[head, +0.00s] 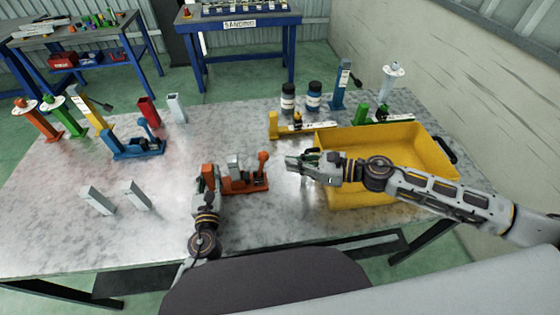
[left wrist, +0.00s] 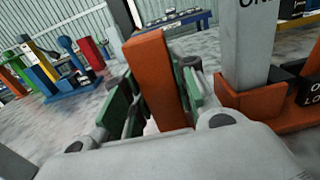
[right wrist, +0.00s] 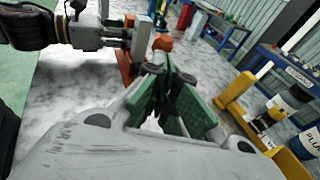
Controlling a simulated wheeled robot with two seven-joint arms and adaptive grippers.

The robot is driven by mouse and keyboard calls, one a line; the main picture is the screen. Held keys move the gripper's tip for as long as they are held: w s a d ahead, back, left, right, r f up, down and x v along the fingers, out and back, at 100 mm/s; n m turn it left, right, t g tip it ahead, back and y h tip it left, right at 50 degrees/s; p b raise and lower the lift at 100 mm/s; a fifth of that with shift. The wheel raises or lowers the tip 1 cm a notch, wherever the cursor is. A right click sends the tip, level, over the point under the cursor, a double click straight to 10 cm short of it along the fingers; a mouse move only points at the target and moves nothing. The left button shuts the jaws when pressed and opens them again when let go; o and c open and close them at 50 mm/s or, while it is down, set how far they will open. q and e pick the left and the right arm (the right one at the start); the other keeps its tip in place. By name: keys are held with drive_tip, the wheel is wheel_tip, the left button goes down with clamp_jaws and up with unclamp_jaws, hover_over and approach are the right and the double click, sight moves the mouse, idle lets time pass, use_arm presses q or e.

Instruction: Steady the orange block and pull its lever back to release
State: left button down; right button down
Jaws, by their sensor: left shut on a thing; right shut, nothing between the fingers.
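The orange block (head: 240,184) stands on the table in front of me, with a grey upright part (head: 234,165) at its middle and an orange lever (head: 263,163) with a round knob at its right end. My left gripper (head: 208,184) is shut on the block's upright orange post, which shows between the green finger pads (left wrist: 158,85) in the left wrist view. My right gripper (head: 292,163) is shut and empty, to the right of the lever and apart from it. In the right wrist view the orange knob (right wrist: 163,43) shows just beyond the closed fingers (right wrist: 165,95).
A yellow tray (head: 345,195) stands right of the block, under my right arm. A blue lever block (head: 135,147) and two grey posts (head: 137,195) stand at the left. Two dark bottles (head: 288,98) stand behind. The table front is clear.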

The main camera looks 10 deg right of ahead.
sight(265, 159)
drive_tip(key=shift+x, duration=2.1)
drive_tip(key=shift+a, duration=0.1)
drive_tip(key=shift+a+r, duration=0.1)
drive_tip(key=shift+a+r, duration=0.3)
drive_tip(key=shift+a, duration=0.25)
drive_tip(key=shift+a+r, duration=0.3)
drive_tip(key=shift+a, duration=0.3)
drive_tip(key=shift+s+d, duration=0.1)
drive_tip(key=shift+d, duration=0.1)
drive_tip(key=r+v, duration=0.1)
drive_tip(key=v, duration=0.8)
idle(0.9)
drive_tip(key=shift+d+r, duration=0.1)
idle(0.5)
